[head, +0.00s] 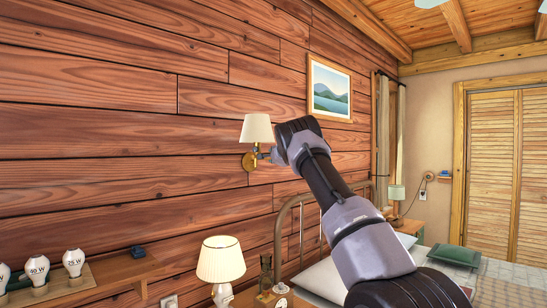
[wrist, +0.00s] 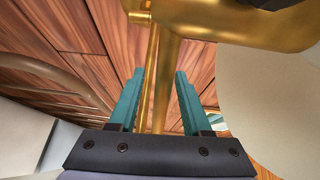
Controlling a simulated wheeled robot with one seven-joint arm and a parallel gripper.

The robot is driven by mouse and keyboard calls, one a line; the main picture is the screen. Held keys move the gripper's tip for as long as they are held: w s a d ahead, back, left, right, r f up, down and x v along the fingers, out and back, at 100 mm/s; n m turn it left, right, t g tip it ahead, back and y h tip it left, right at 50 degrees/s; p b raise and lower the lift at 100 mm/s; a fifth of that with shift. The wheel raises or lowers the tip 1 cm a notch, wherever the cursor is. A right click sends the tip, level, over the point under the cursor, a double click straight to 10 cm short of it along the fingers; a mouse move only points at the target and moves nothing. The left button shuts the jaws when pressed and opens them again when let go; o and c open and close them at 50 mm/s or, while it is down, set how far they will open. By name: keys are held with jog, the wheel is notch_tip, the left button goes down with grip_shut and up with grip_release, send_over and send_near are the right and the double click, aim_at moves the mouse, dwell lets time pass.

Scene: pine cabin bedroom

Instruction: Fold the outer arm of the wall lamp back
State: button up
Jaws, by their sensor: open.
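The wall lamp has a cream shade (head: 257,129) and a brass wall mount (head: 249,161) on the plank wall, left of my arm in the head view. My forearm and hand reach up to it from the right and hide part of its arm. In the wrist view my gripper (wrist: 160,73) is open, with its two teal fingers apart. A brass lamp arm (wrist: 165,58) runs between or just beyond the fingers, with gaps visible on both sides. A thick brass part (wrist: 240,22) crosses the top, and the pale shade (wrist: 275,85) fills the right side.
Below are a table lamp (head: 221,261) and a wooden shelf (head: 110,272) with several bulbs. A bed with a metal headboard (head: 281,235) stands under my arm. A framed picture (head: 329,90) hangs right of the wall lamp. The wall left of the lamp is clear.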

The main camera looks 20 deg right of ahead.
jog(key=s, duration=1)
jog(key=shift+a+r, duration=0.35)
jog(key=shift+r, duration=0.05)
jog(key=shift+s, duration=0.1)
jog(key=s+a+r+n+g+y, duration=0.2)
jog(key=s+a+n+y, duration=0.15)
jog(key=s, duration=0.75)
jog(key=s+a+r+n+g+y, duration=0.25)
jog(key=s+a, duration=0.25)
jog(key=s, duration=0.6)
jog(key=s+a+r+n+g+y, duration=0.1)
jog(key=s+a+r+n+y, duration=0.3)
jog(key=s, duration=0.8)
jog(key=s+f+n+g+h, duration=0.2)
jog(key=s+f, duration=0.5)
jog(key=s, duration=0.6)
jog(key=s+f+n+g+h, duration=0.2)
jog(key=s+f+h, duration=0.2)
jog(key=s, duration=0.9)
notch_tip(320, 180, down, 4)
jog(key=shift+s+a+r+n+h, duration=0.15)
jog(key=shift+s+a+n+h, duration=0.15)
jog(key=shift+a+h, duration=0.15)
